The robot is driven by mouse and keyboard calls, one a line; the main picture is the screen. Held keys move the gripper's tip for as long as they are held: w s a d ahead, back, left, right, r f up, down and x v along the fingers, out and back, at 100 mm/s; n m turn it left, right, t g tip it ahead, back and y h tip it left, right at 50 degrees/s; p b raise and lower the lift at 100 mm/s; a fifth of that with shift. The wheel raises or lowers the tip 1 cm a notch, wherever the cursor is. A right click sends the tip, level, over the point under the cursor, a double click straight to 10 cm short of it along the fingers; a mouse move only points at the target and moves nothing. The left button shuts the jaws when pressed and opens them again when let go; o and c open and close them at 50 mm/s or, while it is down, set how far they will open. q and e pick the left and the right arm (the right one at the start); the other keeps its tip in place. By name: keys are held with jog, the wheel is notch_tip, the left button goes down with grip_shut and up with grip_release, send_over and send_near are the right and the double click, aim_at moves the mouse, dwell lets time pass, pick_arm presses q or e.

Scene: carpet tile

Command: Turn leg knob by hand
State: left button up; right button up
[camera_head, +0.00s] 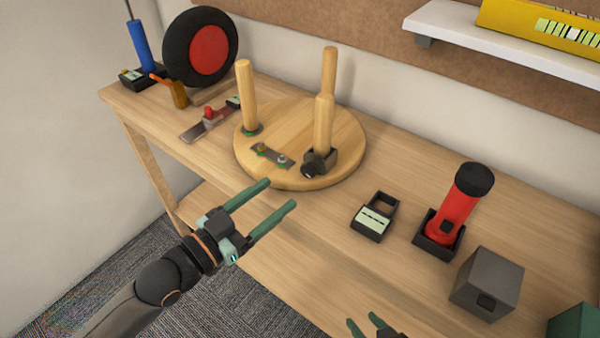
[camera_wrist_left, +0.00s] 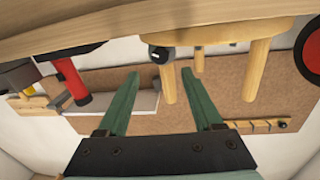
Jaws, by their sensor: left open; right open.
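A round wooden disc (camera_head: 345,165) lies on the workbench with three upright wooden legs. The front right leg (camera_head: 322,125) stands in a dark bracket with a black knob (camera_head: 313,164) on its near side. The knob also shows in the left wrist view (camera_wrist_left: 160,53). A metal plate with small fasteners (camera_head: 270,156) lies on the disc left of the bracket. My left gripper (camera_head: 281,196) is open and empty in front of the disc, apart from the knob. My right gripper (camera_head: 364,323) is open at the bottom edge, mostly cut off.
A small black box (camera_head: 374,216), a red cylinder with black cap (camera_head: 465,198) in a holder and a grey box (camera_head: 488,284) stand to the right. A red-centred wheel (camera_head: 201,48), a blue-handled tool (camera_head: 139,46) and a red-knobbed tool (camera_head: 208,117) are at left. A white shelf (camera_head: 500,42) hangs above.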

aim_at(306, 172)
pick_arm(q)
jog(key=x, duration=0.8)
jog(key=shift+c, duration=0.2)
jog(key=shift+s, duration=0.1)
grip_shut()
